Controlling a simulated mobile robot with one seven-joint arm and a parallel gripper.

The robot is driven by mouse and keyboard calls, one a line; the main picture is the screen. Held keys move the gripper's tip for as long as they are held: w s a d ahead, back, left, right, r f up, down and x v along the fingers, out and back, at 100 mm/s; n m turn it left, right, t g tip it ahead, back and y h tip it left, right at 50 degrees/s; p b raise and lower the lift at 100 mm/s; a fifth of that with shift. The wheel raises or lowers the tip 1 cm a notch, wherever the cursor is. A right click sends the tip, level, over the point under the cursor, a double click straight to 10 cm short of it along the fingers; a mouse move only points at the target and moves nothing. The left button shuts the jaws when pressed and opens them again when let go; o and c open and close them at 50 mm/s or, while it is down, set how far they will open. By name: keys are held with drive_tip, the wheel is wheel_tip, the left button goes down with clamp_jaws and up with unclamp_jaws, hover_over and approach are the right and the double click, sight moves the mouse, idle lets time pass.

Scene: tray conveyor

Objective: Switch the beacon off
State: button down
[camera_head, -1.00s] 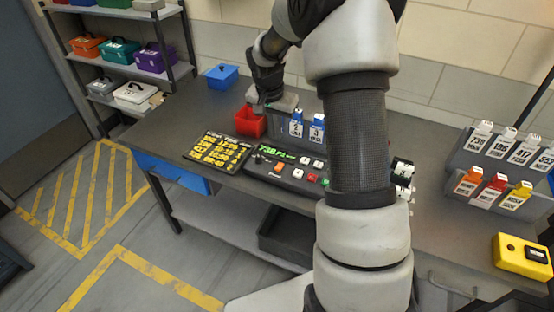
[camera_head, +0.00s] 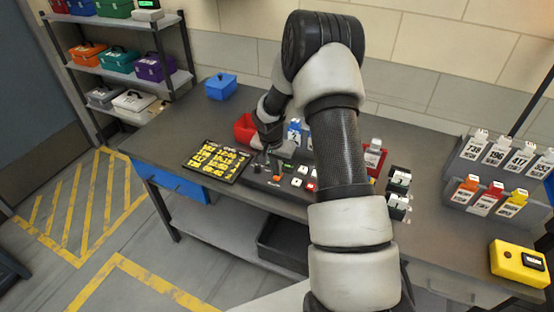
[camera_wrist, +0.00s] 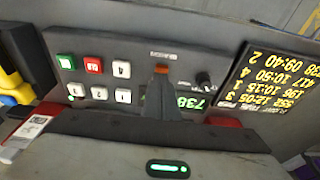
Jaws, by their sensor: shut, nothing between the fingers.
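The dark control console (camera_head: 262,183) lies on the bench and also fills the middle of the wrist view (camera_wrist: 110,45). It carries an orange switch (camera_wrist: 161,68), a black knob (camera_wrist: 204,79), a red button (camera_wrist: 93,65), a green button (camera_wrist: 66,62) and several white number keys. A green-lit display is partly hidden behind my fingers. My gripper (camera_wrist: 160,98) is shut and empty, its tips over the console just short of the orange switch in the wrist view. Whether they touch it, I cannot tell. The orange switch also shows in the head view (camera_head: 277,178). I cannot make out a separate beacon lamp.
A black board with yellow text (camera_head: 216,160) lies left of the console. A red bin (camera_head: 243,129) stands close behind my gripper, and a blue box (camera_head: 221,86) farther back. Tag racks (camera_head: 465,150) and a yellow device (camera_head: 519,262) are at the right.

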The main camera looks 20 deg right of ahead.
drive_tip(key=shift+f, duration=0.25)
drive_tip(key=f+b, duration=0.1)
drive_tip(key=b, duration=0.1)
drive_tip(key=shift+a+b, duration=0.15)
drive_tip(key=shift+b, duration=0.2)
drive_tip(key=b, duration=0.2)
drive_tip(key=h+b, duration=0.1)
drive_tip(key=shift+s+a+f+t+b, duration=0.15)
drive_tip(key=shift+f+t+b, duration=0.2)
drive_tip(key=shift+t+b, duration=0.05)
drive_tip(key=shift+r+p, duration=0.6)
drive_tip(key=shift+p, duration=0.2)
drive_tip(key=shift+f, duration=0.1)
drive_tip(key=shift+w+d+r, duration=0.2)
drive_tip(key=shift+w+d, duration=0.35)
drive_tip(key=shift+d, duration=0.1)
drive_tip(key=shift+r, duration=0.1)
